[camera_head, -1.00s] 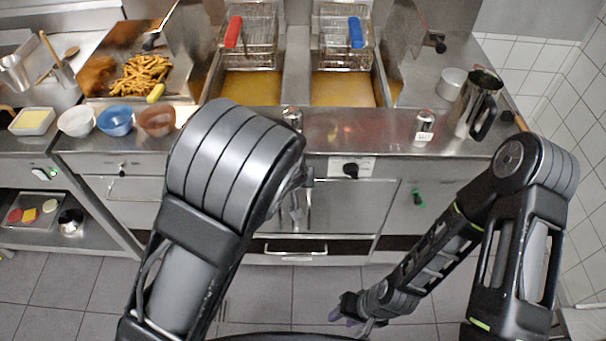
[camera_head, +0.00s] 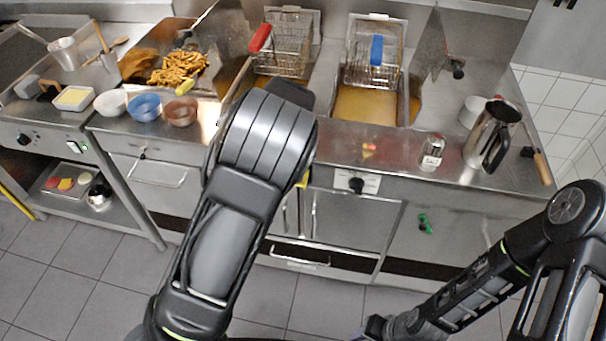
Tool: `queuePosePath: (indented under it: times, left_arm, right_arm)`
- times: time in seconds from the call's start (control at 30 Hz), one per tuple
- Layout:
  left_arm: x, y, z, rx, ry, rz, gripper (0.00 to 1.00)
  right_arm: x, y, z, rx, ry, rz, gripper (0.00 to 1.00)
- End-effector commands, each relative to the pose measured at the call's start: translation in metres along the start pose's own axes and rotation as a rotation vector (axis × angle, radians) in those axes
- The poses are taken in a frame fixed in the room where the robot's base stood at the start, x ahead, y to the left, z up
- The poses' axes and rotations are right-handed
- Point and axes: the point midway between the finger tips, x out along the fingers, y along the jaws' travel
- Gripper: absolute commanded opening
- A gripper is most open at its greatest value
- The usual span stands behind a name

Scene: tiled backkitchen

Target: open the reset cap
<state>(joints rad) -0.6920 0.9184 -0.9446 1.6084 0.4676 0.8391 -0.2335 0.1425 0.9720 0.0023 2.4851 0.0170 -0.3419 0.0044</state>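No part is clearly marked as the reset cap. A small green fitting (camera_head: 425,223) sits on the right cabinet front below the counter; it is too small to tell whether it is a cap. A black knob (camera_head: 356,185) on a white plate is on the front panel, left of it. My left arm rises through the middle of the view, and its bulky elbow hides the gripper and part of the cabinet front. My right gripper (camera_head: 376,328) is low at the bottom edge, away from the cabinet; its fingers are too small and cut off to read.
Two fryer baskets, one with a red handle (camera_head: 260,38) and one with a blue handle (camera_head: 377,50), hang above the oil. A shaker (camera_head: 432,152) and a steel jug (camera_head: 492,136) stand on the right counter. Bowls and fries are on the left. Tiled floor (camera_head: 315,305) is free in front.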

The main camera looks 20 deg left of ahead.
Motion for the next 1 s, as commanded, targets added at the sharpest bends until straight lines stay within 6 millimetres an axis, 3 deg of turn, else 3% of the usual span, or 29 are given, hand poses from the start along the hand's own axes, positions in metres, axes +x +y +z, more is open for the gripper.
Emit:
queuePosePath:
  times: [0.27,0.3,0.57,0.87,1.0]
  left_arm:
    - [0.001,0.001,0.001,0.001,-0.002,0.001,0.00]
    - [0.001,0.001,0.001,0.001,-0.002,0.001,0.20]
    - [0.001,0.001,0.000,0.001,-0.001,0.001,0.41]
    - [-0.001,0.001,0.000,0.001,0.000,0.001,0.41]
    - [-0.011,0.001,-0.001,0.002,0.002,0.003,0.41]
  right_arm:
    - [0.000,0.000,0.000,0.000,0.000,0.000,0.36]
    - [0.000,0.000,0.000,0.000,0.000,0.000,0.36]
    - [0.000,0.000,0.000,0.000,0.000,0.000,0.36]
    - [0.001,0.000,0.000,0.000,0.000,0.000,0.36]
    - [0.003,0.001,0.000,0.000,0.001,-0.001,0.36]
